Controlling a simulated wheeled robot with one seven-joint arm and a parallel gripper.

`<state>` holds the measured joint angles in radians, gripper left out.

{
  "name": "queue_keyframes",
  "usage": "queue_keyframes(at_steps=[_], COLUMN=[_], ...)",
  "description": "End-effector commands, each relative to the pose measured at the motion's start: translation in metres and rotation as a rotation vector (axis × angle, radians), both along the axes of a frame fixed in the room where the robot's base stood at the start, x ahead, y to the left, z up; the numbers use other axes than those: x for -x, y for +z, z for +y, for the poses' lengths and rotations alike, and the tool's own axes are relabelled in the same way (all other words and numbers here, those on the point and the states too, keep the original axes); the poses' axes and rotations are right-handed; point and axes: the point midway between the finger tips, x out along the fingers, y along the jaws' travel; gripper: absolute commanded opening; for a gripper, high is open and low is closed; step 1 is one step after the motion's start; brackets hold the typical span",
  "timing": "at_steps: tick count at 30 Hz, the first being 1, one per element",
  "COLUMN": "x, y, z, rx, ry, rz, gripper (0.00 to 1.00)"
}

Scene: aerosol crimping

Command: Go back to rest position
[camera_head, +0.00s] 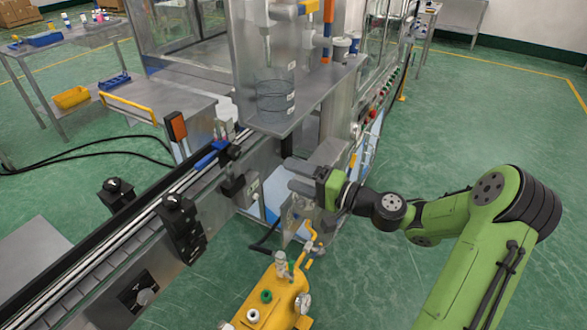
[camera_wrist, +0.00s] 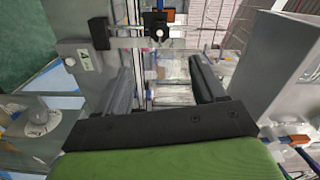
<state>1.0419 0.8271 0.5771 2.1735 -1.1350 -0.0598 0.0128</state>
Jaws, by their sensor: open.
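My gripper (camera_head: 300,178) is at the end of my green arm, beside the grey conveyor frame in the head view. In the wrist view the two dark fingers of my gripper (camera_wrist: 164,85) are wide apart with nothing between them. The gripper points at the side of the machine, close to a grey box-shaped part (camera_head: 328,153). I cannot tell whether it touches that part. My arm stretches in from the right.
A conveyor (camera_head: 130,240) runs from the lower left to the crimping machine (camera_head: 270,75). A yellow tank with valves (camera_head: 270,300) stands below my gripper. A side table (camera_head: 65,45) is at the back left. Green floor (camera_head: 500,110) is clear to the right.

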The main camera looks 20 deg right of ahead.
Motion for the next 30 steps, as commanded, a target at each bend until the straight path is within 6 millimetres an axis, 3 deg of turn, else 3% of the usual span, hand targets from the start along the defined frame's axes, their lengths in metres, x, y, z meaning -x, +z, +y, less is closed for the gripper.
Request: queue_keyframes(at_steps=[5,8,12,15,20,24,30], x=[0.002,0.014,0.055,0.087,0.137,0.185,0.253], y=[-0.001,-0.008,-0.026,-0.031,-0.013,0.019,0.055], z=[0.006,0.035,0.075,0.081,0.068,0.045,0.013], rx=[0.024,0.174,0.547,0.802,1.145,1.351,1.447], ry=[0.016,0.104,0.277,0.35,0.365,0.29,0.148], rz=[0.005,0.04,0.125,0.181,0.248,0.288,0.327], gripper=[0.7,0.7,0.7,0.7,0.7,0.7,0.7])
